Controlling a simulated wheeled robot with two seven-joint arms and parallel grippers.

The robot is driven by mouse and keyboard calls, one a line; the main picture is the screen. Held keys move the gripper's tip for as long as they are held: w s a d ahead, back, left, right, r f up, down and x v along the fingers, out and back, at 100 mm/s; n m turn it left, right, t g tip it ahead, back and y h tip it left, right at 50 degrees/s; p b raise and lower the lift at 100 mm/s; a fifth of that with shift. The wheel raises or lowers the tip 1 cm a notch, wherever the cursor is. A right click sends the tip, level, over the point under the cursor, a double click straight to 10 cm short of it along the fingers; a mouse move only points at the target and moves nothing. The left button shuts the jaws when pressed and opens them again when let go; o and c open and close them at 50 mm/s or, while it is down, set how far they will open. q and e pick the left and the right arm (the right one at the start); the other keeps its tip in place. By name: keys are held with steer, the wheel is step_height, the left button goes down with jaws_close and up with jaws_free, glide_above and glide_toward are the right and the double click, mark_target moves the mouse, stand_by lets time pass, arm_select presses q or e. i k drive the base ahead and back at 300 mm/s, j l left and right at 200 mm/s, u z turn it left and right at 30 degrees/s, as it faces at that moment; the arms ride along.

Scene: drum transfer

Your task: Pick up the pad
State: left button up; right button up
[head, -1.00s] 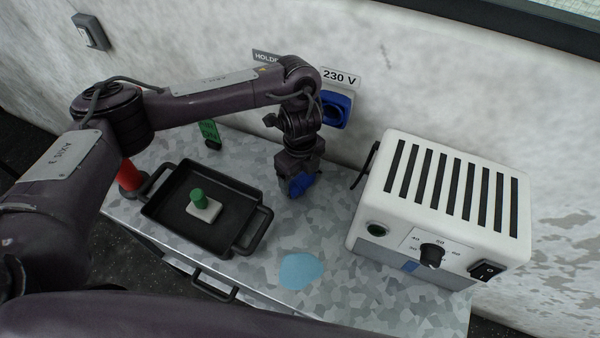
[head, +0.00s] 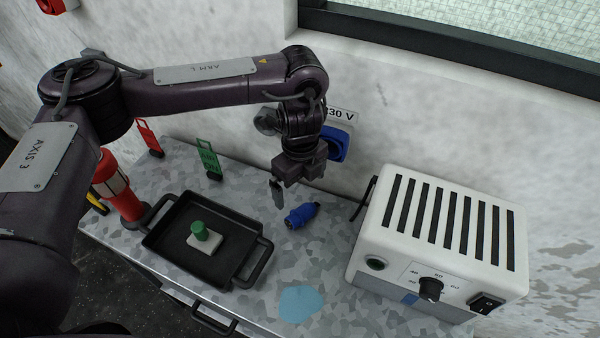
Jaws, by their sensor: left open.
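The pad, a small pale block (head: 203,243) with a green knob (head: 200,230) on top, lies in the black tray (head: 165,250) left of centre. My left gripper (head: 283,192) hangs above the table to the right of the tray, pointing down. It is open and empty, apart from the pad. A blue plug (head: 301,215) lies on the table just below and to the right of its fingers. My right gripper is not in view.
A white heater-like box (head: 440,220) with slots and a knob stands at the right. A blue wall socket (head: 335,143) is behind my left wrist. A red cylinder (head: 117,185) and a green tag (head: 210,160) stand by the tray. A light-blue patch (head: 301,303) marks bare table.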

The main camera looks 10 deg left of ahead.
mark_target(208, 241)
steer(key=k+j, duration=0.15)
steer(key=k, duration=0.35)
steer(key=k+j, duration=0.15)
steer(key=k, duration=0.35)
steer(key=k+j, duration=0.15)
steer(key=k, duration=0.35)
